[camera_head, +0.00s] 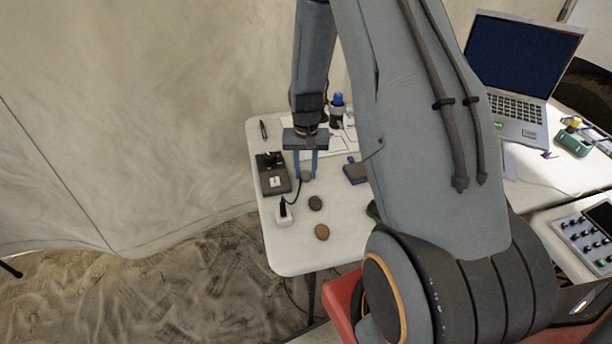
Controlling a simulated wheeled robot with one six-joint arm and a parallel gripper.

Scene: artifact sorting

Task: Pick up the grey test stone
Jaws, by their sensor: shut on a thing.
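My gripper (306,172) points down over the white table (287,262), with its two blue fingers on either side of a small grey stone (306,175). The fingers are shut on this stone. Whether the stone touches the tabletop or is lifted a little is hard to tell. A dark stone (315,203) lies just in front of the gripper, and a brown stone (322,232) lies nearer the table's front edge.
A black device (272,174) stands close left of the gripper, with a cable to a white block (284,213). A dark blue box (356,171) lies to the right. A blue-capped bottle (337,108) stands behind. A laptop (519,62) is at right. My arm hides much of the table's right side.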

